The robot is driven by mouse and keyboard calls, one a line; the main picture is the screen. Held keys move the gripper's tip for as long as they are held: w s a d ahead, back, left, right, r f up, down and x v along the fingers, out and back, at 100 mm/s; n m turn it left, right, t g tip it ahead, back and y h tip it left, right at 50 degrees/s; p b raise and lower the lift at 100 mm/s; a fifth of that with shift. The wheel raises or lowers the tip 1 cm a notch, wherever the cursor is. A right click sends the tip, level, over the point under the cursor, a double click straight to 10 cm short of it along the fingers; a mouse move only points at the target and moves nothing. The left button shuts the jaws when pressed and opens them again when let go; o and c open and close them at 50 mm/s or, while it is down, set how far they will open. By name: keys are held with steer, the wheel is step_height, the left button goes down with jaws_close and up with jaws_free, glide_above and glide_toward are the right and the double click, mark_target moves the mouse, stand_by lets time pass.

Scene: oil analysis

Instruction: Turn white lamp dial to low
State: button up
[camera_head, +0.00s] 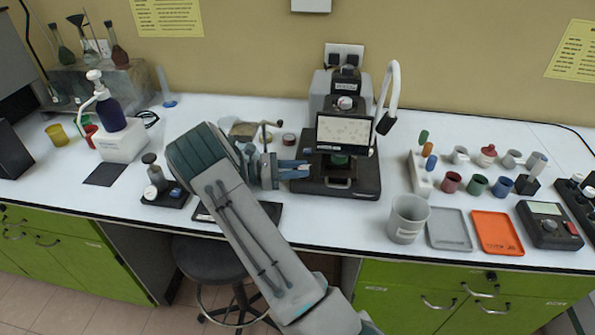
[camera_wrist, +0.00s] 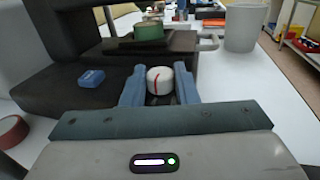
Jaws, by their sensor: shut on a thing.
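A white dial (camera_wrist: 160,80) with a red line on it sits between the two blue fingers of my gripper (camera_wrist: 160,86) in the wrist view. The fingers are shut on its left and right sides. In the head view my gripper (camera_head: 306,169) reaches from the left to the lower left side of the dark microscope (camera_head: 340,177); the gripped dial is hidden there. The red line runs nearly along the finger direction, slightly tilted. I see no readable markings around the dial.
A blue block (camera_wrist: 91,78) lies on the dark base left of my fingers. A green round piece (camera_wrist: 148,31) is on the stage beyond. A white curved lamp neck (camera_head: 390,90) rises at the microscope's right. A grey beaker (camera_head: 407,219) and grey tray (camera_head: 449,230) stand to the right.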

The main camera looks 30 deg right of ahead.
stand_by(0.5)
steer(key=o, duration=1)
steer(key=shift+w, duration=0.1)
steer(key=shift+t, duration=0.3)
